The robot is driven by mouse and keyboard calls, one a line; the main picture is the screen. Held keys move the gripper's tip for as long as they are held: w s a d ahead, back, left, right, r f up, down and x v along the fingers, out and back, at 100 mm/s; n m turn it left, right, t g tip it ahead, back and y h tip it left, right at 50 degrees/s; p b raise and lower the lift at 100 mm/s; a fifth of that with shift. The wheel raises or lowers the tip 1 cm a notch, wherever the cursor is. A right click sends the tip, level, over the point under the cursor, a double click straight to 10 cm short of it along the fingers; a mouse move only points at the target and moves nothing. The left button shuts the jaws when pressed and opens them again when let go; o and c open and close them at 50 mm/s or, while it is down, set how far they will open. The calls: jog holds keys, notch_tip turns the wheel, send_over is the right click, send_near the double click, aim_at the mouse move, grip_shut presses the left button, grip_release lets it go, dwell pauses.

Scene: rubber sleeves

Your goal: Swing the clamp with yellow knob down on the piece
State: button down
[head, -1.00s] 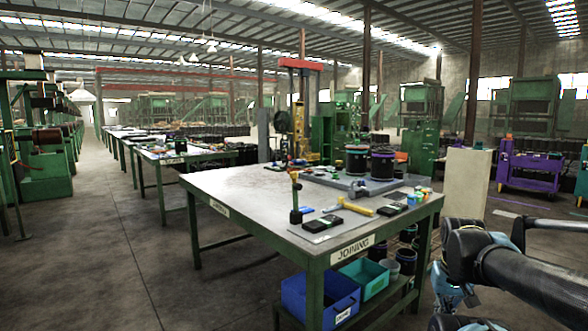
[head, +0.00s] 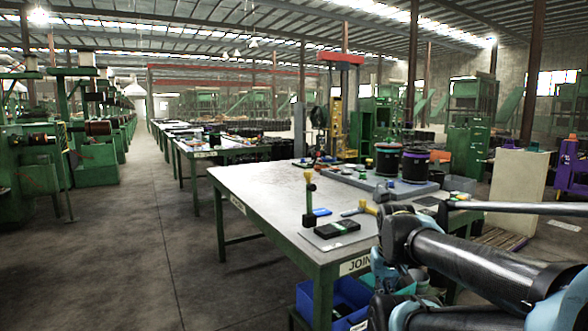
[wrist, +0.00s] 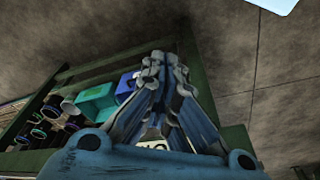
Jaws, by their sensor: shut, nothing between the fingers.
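The clamp with the yellow knob (head: 308,199) stands upright near the front left of the joining table (head: 255,190), its knob at the top. A black block (head: 336,229) lies on a grey plate just right of its foot; I cannot tell whether it is the piece. A second yellow-ended tool (head: 366,208) lies further right. My gripper shows in the wrist view (wrist: 160,62), shut and empty, beside the table's lower shelf and well away from the clamp. In the head view my arm hides most of it.
A blue bin (head: 335,297) and a teal bin (wrist: 97,102) sit on the shelf under the table. Two dark drums (head: 415,167) stand on a grey tray at the back right of the table. Open floor (head: 130,250) lies to the left.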

jog(key=w+a+r+n, duration=0.1)
jog(key=w+a+r, duration=0.3)
jog(key=w+r, duration=0.7)
jog(key=w+a+r+n, duration=0.1)
jog(key=w+a+r, duration=0.2)
jog(key=w+r, duration=0.7)
jog(key=w+a+r, duration=0.8)
jog(key=w, duration=0.2)
jog(key=w+a+r+n, duration=0.1)
jog(key=w+a+r, duration=0.6)
jog(key=w, duration=0.3)
jog(key=shift+w+a+r+n+t+y, duration=0.2)
jog(key=shift+a+r+n+t+y, duration=0.15)
jog(key=shift+a, duration=0.4)
